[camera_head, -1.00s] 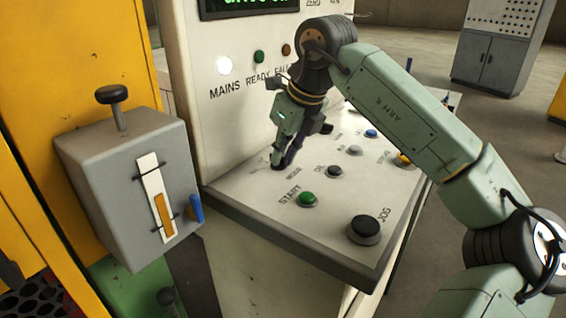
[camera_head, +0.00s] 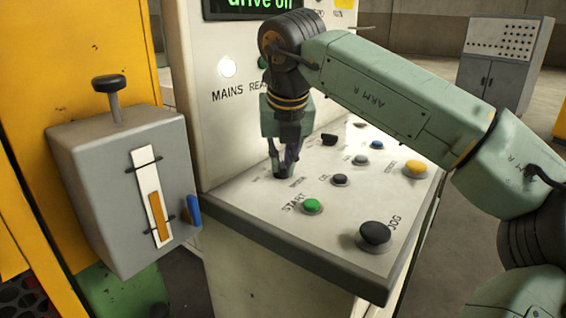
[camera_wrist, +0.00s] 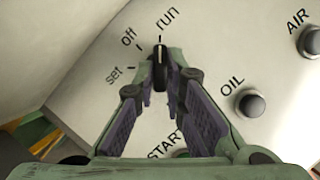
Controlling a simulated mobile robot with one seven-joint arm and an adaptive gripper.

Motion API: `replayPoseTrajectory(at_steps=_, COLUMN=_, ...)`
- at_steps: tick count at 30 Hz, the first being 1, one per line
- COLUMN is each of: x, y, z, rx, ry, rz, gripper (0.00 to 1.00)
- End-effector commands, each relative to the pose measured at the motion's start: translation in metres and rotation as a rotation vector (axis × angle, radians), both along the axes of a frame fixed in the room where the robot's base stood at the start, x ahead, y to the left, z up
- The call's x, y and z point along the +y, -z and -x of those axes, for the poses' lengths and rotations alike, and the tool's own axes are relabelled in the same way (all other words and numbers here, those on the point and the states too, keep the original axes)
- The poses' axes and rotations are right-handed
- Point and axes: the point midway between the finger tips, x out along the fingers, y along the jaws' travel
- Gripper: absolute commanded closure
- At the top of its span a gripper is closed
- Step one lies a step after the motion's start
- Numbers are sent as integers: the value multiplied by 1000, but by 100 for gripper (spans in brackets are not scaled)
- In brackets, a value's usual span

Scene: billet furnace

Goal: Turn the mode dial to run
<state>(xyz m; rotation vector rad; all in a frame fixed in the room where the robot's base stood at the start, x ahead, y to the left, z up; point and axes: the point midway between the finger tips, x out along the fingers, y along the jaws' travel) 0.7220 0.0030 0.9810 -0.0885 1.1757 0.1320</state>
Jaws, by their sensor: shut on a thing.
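The mode dial (camera_wrist: 158,56) is a dark knob with a white pointer line, near the top middle of the wrist view. Its pointer lines up with the tick below the word "run"; "off" and "set" are printed to its left. My gripper (camera_head: 283,172) points down at the sloped panel in the head view, and its fingers show around the dial in the wrist view (camera_wrist: 160,88). It is shut on the dial. In the head view the fingers hide most of the dial. The display (camera_head: 262,6) above shows green "drive off" text.
The sloped white panel (camera_head: 250,205) also carries a green START button (camera_head: 312,205), a black JOG button (camera_head: 374,235), an OIL button (camera_head: 340,180) and several others. A grey box (camera_head: 90,160) with a lever stands at the left.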

Motion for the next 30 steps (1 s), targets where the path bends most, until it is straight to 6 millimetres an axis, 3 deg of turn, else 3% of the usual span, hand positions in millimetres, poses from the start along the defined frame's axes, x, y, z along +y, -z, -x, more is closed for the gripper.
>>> replayPoseTrajectory(at_steps=13, x=0, y=0, z=0, rx=0, ry=10, rz=-2, gripper=100)
replayPoseTrajectory(at_steps=14, x=0, y=0, z=0, rx=0, ry=10, rz=-2, gripper=87)
replayPoseTrajectory(at_steps=22, x=0, y=0, z=0, rx=0, ry=9, rz=0, gripper=69)
replayPoseTrajectory(at_steps=30, x=0, y=-1, z=0, rx=0, ry=9, rz=0, gripper=69)
